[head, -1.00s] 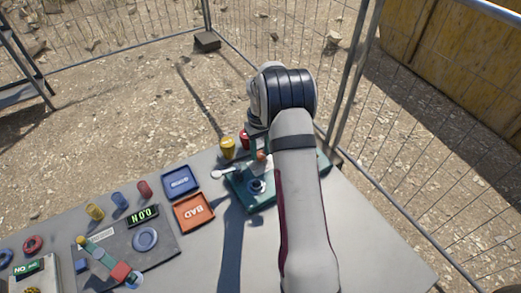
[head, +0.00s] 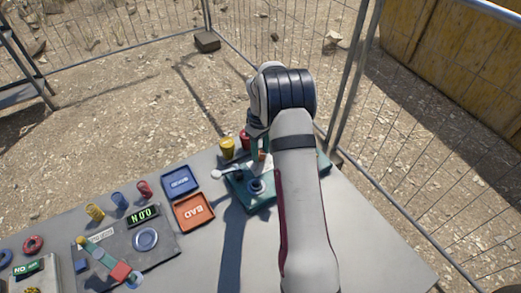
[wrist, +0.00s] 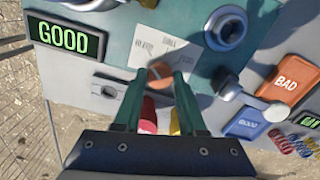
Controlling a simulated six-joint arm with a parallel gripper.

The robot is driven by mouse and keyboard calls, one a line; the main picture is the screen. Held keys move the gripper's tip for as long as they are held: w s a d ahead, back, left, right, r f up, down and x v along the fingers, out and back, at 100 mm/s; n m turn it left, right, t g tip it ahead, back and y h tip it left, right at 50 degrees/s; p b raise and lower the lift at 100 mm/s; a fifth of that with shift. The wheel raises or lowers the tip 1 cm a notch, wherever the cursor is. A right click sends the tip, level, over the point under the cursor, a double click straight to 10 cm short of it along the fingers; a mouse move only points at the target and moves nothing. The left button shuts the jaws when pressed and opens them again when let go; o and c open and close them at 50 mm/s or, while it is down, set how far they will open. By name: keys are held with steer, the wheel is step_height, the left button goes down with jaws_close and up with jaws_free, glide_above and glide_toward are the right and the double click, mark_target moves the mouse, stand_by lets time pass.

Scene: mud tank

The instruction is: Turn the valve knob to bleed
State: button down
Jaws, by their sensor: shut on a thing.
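The valve knob (wrist: 160,74) is a small orange knob on the white label plate of a teal panel (wrist: 118,25). Printed words surround it, too small to read surely. In the wrist view my gripper (wrist: 158,80) has its two green fingers on either side of the knob, shut on it. In the head view my gripper (head: 259,147) points down at the panel, and the orange knob (head: 262,156) shows only in part beside my arm. Which word the knob points to cannot be told.
A lit display (wrist: 65,38) reads GOOD. A round blue knob (wrist: 226,28) and a white-ended lever (wrist: 275,110) are on the same panel. A yellow cup (head: 227,147) and a red cup (head: 244,138) stand behind it. Blue (head: 180,169) and orange (head: 208,199) trays lie left.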

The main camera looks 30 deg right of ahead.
mark_target(260, 154)
steer(key=shift+c, duration=2.4)
jaws_free()
step_height(260, 154, up, 16)
steer(key=s+a+r+m, duration=0.2)
steer(key=s+a+r, duration=0.3)
steer(key=s+a, duration=0.4)
steer(key=s+a+f+m, duration=0.1)
steer(key=s+a+m, duration=0.1)
steer(key=s+a, duration=0.2)
steer(key=s+a+f+m+y, duration=0.1)
steer(key=s+a, duration=0.4)
steer(key=s, duration=0.6)
steer(key=s+a+f+m, duration=0.2)
steer(key=s+a+m, duration=0.1)
steer(key=s, duration=0.4)
steer(key=shift+s+a+y, duration=0.15)
steer(key=shift+a+y, duration=0.25)
steer(key=shift+a, duration=0.35)
